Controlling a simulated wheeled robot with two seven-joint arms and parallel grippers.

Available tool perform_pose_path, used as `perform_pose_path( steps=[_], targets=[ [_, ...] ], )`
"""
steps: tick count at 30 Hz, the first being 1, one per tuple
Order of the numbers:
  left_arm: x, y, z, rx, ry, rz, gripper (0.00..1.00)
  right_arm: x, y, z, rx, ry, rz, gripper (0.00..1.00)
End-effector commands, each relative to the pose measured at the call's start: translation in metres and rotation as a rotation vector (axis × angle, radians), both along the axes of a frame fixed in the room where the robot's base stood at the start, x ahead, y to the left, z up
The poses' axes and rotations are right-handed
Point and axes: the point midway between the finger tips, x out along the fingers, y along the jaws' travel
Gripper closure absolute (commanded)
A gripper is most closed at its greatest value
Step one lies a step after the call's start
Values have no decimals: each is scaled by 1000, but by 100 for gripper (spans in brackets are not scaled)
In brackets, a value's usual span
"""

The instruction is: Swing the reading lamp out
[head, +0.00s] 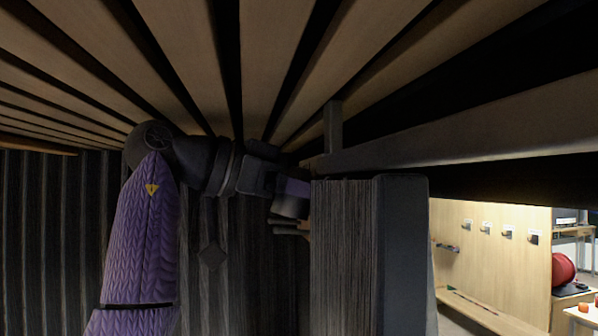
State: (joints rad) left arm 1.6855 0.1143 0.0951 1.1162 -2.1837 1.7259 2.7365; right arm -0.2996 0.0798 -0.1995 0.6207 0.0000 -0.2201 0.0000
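I cannot make out the reading lamp for certain. My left arm, in a purple knitted sleeve, rises at the left and bends right under the slats. My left gripper (291,222) is at the arm's end, in shadow beside a grey upright panel. The panel's edge hides part of it, so I cannot tell whether its fingers are open or hold anything. My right gripper is not in view.
Wooden slats (190,60) run close overhead. The grey ribbed panel (370,250) stands right of the gripper. Dark curtain-like folds (60,220) hang behind. A lit wooden wall with hooks (490,250) and a red round object (563,269) are far right.

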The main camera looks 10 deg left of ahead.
Motion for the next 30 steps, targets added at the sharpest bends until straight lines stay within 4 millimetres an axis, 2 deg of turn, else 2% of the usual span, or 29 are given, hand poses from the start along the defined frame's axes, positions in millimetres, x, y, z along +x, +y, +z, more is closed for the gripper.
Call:
perform_pose_path(
  steps=[5, 6, 10, 23, 26, 30],
  targets=[
    [0, 0, 1, -5, -7, 1, 93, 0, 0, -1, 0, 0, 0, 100],
    [0, 0, 1, -5, -7, 1, 28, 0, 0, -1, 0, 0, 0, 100],
    [0, 0, 1, -5, -7, 1, 0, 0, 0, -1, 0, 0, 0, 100],
    [-2, 3, 1, -6, -6, 2, 0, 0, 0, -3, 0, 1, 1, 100],
    [-10, 14, 3, -5, -7, 4, 0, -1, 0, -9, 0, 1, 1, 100],
    [-28, 40, 4, -7, -8, 7, 0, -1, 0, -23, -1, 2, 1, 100]
  ],
)
